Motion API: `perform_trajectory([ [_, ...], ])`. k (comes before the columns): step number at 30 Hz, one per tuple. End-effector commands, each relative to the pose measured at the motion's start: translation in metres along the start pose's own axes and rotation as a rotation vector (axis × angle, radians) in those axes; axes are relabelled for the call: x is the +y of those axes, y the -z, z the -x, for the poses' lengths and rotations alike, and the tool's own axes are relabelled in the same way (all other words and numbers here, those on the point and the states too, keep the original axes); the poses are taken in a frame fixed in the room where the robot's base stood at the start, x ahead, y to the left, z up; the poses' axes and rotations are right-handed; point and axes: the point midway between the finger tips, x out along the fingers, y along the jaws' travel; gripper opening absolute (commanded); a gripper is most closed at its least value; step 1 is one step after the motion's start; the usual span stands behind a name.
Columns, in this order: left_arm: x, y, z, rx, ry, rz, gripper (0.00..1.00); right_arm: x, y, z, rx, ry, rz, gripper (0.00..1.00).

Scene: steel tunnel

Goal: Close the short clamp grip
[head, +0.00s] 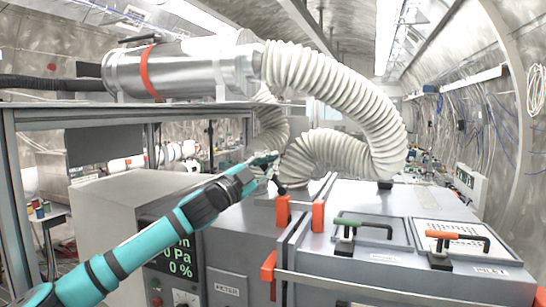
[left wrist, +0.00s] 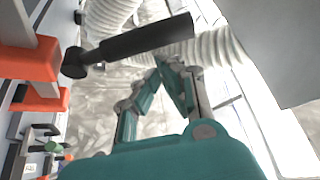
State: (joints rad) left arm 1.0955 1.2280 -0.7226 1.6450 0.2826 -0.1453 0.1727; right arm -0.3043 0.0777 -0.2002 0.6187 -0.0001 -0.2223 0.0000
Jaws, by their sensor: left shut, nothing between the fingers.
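A short black clamp grip (left wrist: 140,41) on a dark stem crosses the upper part of the left wrist view, slanting up to the right. In the head view a small dark part (head: 281,188), seemingly the same grip, shows just below my left gripper (head: 270,158). Orange clamp blocks (head: 283,211) sit beside it on the grey box's top edge. In the left wrist view my left gripper (left wrist: 168,66) is shut and empty, its fingertips just below the grip in the picture. I cannot tell whether they touch it. My right gripper is out of view.
A white corrugated hose (head: 345,85) arches from a steel cylinder (head: 180,68) down behind the box. A green handle (head: 362,224) and an orange handle (head: 457,237) stand on the box's top. A grey display cabinet (head: 172,262) stands under my left arm.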

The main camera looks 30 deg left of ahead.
Motion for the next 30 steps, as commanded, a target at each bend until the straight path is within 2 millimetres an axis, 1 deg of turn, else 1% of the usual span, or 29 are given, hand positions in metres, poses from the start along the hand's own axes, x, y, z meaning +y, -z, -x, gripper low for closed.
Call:
perform_trajectory([
  [2, 0.000, -0.004, 0.002, -0.001, -0.001, 0.000, 0.00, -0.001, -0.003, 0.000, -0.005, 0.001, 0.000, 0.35],
  [7, 0.000, -0.005, 0.002, 0.000, 0.000, 0.000, 0.00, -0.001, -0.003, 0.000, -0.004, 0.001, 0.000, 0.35],
  [14, 0.000, -0.005, 0.002, 0.000, 0.000, 0.002, 0.00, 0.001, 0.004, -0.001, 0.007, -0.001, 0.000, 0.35],
  [21, 0.002, -0.009, 0.005, 0.001, 0.021, 0.039, 0.00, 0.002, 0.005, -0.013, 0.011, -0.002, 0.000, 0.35],
  [30, 0.000, -0.012, 0.006, -0.001, 0.042, 0.075, 0.00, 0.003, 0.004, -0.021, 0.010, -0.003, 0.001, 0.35],
])
